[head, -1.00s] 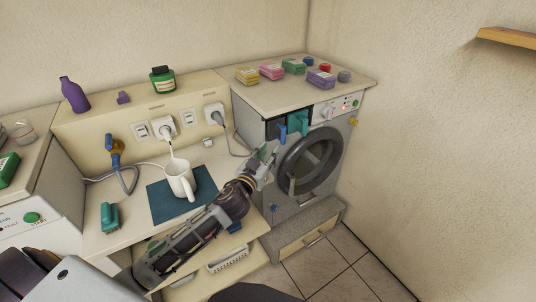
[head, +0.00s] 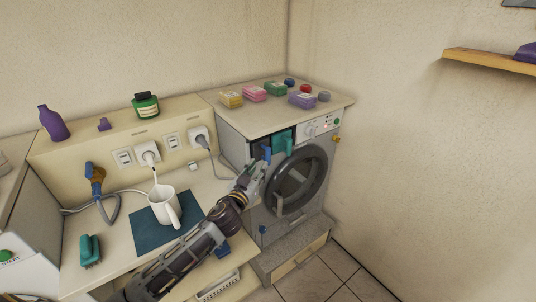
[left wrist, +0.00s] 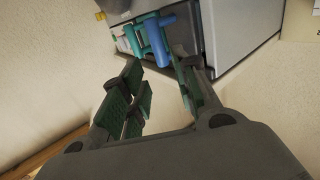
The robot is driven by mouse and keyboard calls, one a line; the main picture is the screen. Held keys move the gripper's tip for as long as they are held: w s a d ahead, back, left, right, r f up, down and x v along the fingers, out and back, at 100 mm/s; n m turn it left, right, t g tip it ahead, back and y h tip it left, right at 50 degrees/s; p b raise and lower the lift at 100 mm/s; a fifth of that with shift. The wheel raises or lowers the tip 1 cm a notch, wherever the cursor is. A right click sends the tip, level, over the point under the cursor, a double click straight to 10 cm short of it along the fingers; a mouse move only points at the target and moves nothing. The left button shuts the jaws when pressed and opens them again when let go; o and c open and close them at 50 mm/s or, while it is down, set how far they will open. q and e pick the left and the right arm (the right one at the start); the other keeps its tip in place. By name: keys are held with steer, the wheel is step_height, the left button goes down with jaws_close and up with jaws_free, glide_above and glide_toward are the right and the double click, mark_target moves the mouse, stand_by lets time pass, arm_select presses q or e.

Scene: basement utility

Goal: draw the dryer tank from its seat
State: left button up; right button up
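The dryer (head: 238,150) stands at the right end of the counter. Two handled units sit in the slot at its upper left: one with a teal front and teal handle (head: 282,139), and beside it a dark one with a blue handle (head: 266,153). I cannot tell by sight which is the tank. My left gripper (head: 257,173) is just below and in front of the blue handle. In the left wrist view its fingers (left wrist: 163,92) are open and empty, with the blue handle (left wrist: 160,40) beyond the fingertips and the teal handle (left wrist: 133,40) to its left. My right gripper is out of view.
The round dryer door (head: 324,180) is close to the right of my gripper. Several coloured boxes (head: 255,93) lie on the dryer top. A white mug (head: 163,207) stands on a dark mat (head: 147,232) beside my forearm. A wooden shelf (head: 480,60) is on the right wall.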

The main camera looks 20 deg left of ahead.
mark_target(267, 155)
arm_select(q)
steer(key=w, duration=0.3)
steer(key=shift+w+d, duration=0.15)
steer(key=shift+w, duration=0.2)
steer(key=shift+w+p, duration=0.35)
steer(key=shift+w, duration=0.55)
steer(key=shift+w+d, duration=0.1)
steer(key=shift+w, duration=0.5)
steer(key=shift+w+d, duration=0.1)
steer(key=shift+w, duration=1.8)
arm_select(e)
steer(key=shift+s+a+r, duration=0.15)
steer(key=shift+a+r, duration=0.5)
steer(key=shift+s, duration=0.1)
